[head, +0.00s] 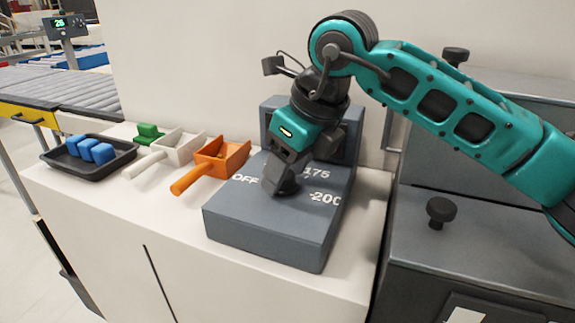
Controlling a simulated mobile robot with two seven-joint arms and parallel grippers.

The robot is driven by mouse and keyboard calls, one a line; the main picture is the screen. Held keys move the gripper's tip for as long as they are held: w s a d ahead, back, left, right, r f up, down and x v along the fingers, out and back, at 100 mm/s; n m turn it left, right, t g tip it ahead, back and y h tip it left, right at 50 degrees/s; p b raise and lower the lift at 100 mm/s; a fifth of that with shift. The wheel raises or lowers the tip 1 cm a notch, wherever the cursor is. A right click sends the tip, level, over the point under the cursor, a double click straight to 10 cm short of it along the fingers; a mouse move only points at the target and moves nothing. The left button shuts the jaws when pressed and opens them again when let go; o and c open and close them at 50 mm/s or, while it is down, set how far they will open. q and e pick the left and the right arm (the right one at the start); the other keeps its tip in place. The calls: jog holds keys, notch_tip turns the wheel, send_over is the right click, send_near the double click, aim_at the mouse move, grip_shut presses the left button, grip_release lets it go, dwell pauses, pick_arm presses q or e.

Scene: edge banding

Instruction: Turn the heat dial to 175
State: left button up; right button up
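The heat control box (268,232) is a dark grey block on the white counter, with the printed marks OFF, 175 and 200 on its top. My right gripper (279,187) comes down from the upper right and its fingers are at the dial (288,188), a dark round knob mostly hidden by them. The fingers appear closed around or against the dial, but the gap between them is hard to make out. The dial's pointer is hidden, so its setting cannot be read. My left gripper is not in view.
On the counter left of the box lie an orange scoop (212,165), a white scoop (168,152), a green block (148,134) and a black tray (62,161) with blue blocks (90,149). A dark machine with a black knob (440,211) stands at right. A roller conveyor (60,88) is at far left.

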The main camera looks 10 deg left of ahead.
jog(key=c, duration=0.8)
jog(key=shift+c, duration=0.2)
jog(key=shift+f+m+t+b, duration=0.1)
jog(key=shift+m+t+b, duration=0.2)
jog(key=shift+m+b, duration=0.35)
jog(key=shift+s+a+m+t+h+b, duration=0.15)
jog(key=shift+m+t+h+b, duration=0.25)
jog(key=shift+m+b, duration=0.7)
jog(key=shift+m+h+b, duration=0.3)
jog(key=shift+m+b, duration=0.3)
jog(key=shift+m, duration=0.35)
jog(key=m+t+h+b, duration=0.1)
jog(key=m+b, duration=0.1)
jog(key=m, duration=0.1)
jog(key=shift+s+a, duration=0.1)
jog(key=shift+a, duration=0.05)
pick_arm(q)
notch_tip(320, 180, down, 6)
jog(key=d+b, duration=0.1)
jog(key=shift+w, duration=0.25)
pick_arm(e)
jog(key=shift+a+m+h, duration=0.1)
jog(key=shift+m+h, duration=0.6)
jog(key=shift+m, duration=1)
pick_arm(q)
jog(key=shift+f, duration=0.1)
